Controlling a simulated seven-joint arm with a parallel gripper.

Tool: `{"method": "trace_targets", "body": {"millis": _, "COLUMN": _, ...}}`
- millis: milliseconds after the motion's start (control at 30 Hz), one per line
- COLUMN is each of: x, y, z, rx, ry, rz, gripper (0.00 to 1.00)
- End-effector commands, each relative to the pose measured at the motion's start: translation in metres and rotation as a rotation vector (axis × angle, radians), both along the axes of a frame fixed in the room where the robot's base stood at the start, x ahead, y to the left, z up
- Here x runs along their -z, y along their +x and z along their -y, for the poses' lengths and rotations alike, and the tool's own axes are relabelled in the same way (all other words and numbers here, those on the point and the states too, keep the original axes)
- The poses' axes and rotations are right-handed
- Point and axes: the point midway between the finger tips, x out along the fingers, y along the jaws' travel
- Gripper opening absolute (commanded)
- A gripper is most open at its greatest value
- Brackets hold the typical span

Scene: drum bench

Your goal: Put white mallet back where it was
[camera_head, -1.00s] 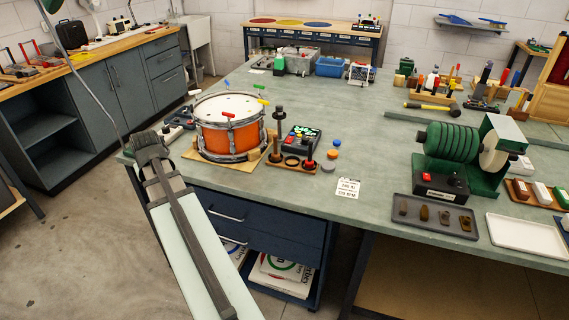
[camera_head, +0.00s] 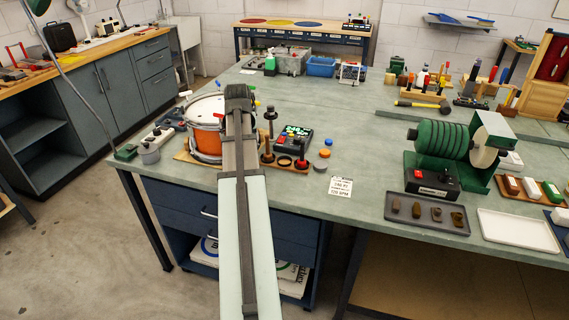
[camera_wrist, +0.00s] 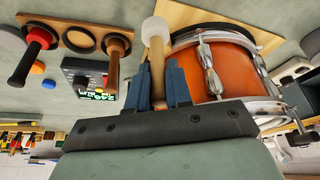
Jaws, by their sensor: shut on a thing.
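The white mallet, with a pale round head (camera_wrist: 155,28) and a wooden handle, is between the blue fingers of my gripper (camera_wrist: 160,75) in the wrist view, which is upside down. Its head points toward the bench top, beside the orange drum (camera_wrist: 225,65). The mallet rack (camera_wrist: 64,22) is close by; it holds a red-and-black mallet (camera_wrist: 36,50), an empty ring (camera_wrist: 77,38) in the middle and a brown-handled mallet (camera_wrist: 116,55). In the head view my arm hides the fingers and the held mallet; the rack's empty ring (camera_head: 285,161) shows to the right of it.
The drum (camera_head: 208,140) stands partly behind my arm. A black device with coloured buttons (camera_head: 295,137) sits behind the rack, with blue and orange caps (camera_head: 325,154) to its right. A printed card (camera_head: 340,186) lies near the front edge.

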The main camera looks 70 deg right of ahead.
Motion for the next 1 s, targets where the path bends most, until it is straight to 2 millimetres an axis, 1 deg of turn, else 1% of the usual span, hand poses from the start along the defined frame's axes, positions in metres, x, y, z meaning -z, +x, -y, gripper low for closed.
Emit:
{"method": "trace_targets", "body": {"millis": 33, "x": -0.005, "y": -0.015, "z": 0.014, "rx": 0.029, "ry": -0.001, "rz": 0.0, "gripper": 0.0}}
{"method": "trace_targets", "body": {"millis": 200, "x": -0.019, "y": -0.061, "z": 0.046, "rx": 0.116, "ry": 0.0, "rz": 0.0, "gripper": 0.0}}
{"method": "trace_targets", "body": {"millis": 300, "x": -0.027, "y": -0.085, "z": 0.061, "rx": 0.163, "ry": 0.0, "rz": 0.001, "gripper": 0.0}}
{"method": "trace_targets", "body": {"millis": 433, "x": -0.041, "y": -0.111, "z": 0.082, "rx": 0.226, "ry": -0.001, "rz": 0.001, "gripper": 0.0}}
{"method": "trace_targets", "body": {"millis": 467, "x": -0.045, "y": -0.114, "z": 0.088, "rx": 0.241, "ry": -0.001, "rz": 0.001, "gripper": 0.0}}
{"method": "trace_targets", "body": {"millis": 500, "x": -0.052, "y": -0.112, "z": 0.097, "rx": 0.261, "ry": 0.0, "rz": 0.0, "gripper": 0.0}}
{"method": "trace_targets", "body": {"millis": 533, "x": -0.055, "y": -0.111, "z": 0.102, "rx": 0.283, "ry": 0.001, "rz": -0.001, "gripper": 0.0}}
{"method": "trace_targets", "body": {"millis": 567, "x": -0.054, "y": -0.112, "z": 0.103, "rx": 0.307, "ry": 0.003, "rz": -0.001, "gripper": 0.0}}
{"method": "trace_targets", "body": {"millis": 733, "x": -0.049, "y": -0.119, "z": 0.093, "rx": 0.405, "ry": 0.003, "rz": -0.001, "gripper": 0.0}}
{"method": "trace_targets", "body": {"millis": 867, "x": -0.046, "y": -0.12, "z": 0.091, "rx": 0.445, "ry": 0.003, "rz": -0.001, "gripper": 0.0}}
{"method": "trace_targets", "body": {"millis": 1000, "x": -0.036, "y": -0.12, "z": 0.091, "rx": 0.457, "ry": 0.005, "rz": -0.001, "gripper": 0.0}}
